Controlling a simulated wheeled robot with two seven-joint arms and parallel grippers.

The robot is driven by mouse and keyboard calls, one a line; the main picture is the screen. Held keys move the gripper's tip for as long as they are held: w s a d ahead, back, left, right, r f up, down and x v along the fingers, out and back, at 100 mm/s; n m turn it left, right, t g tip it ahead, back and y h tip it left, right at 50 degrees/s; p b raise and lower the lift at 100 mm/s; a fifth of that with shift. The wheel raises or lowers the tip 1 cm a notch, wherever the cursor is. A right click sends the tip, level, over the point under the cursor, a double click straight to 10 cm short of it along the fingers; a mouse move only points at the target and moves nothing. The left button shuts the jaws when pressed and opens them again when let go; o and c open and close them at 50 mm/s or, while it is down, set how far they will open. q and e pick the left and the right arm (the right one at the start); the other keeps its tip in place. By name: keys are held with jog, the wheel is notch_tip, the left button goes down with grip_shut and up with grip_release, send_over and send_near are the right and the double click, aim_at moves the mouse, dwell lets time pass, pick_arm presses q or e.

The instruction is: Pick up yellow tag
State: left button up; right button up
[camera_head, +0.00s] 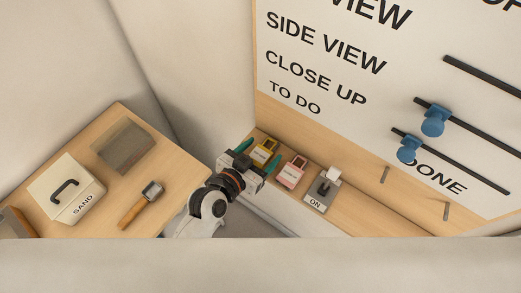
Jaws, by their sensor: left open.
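The yellow tag (265,150), with a white label, is on the narrow wooden ledge (375,213) below the whiteboard. My left gripper (258,154) is open, with one teal finger on each side of the yellow tag. The gripper body hides part of the tag's near side. I cannot tell whether the fingers touch it. My right gripper is not in view.
A pink tag (291,172) stands on the ledge just right of my left gripper. A grey switch box (322,190) marked ON is further right. On the left table (110,208) are a SAND box (62,190), a hammer-like tool (141,206) and a grey-brown block (125,147).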

aim_at(262, 152)
pick_arm(q)
jog(key=shift+x, duration=0.8)
jog(key=shift+s+a, duration=0.1)
jog(key=c, duration=1.1)
jog(key=shift+r, duration=0.1)
jog(key=shift+s+r, duration=0.1)
notch_tip(262, 152, up, 7)
jog(key=shift+f+b, duration=0.15)
jog(key=shift+b, duration=0.45)
jog(key=s+a, duration=0.4)
jog(key=s, duration=0.1)
jog(key=s+a, duration=0.3)
jog(key=s, duration=0.2)
jog(key=s+a, duration=0.4)
jog(key=s, duration=0.2)
jog(key=shift+a, duration=0.35)
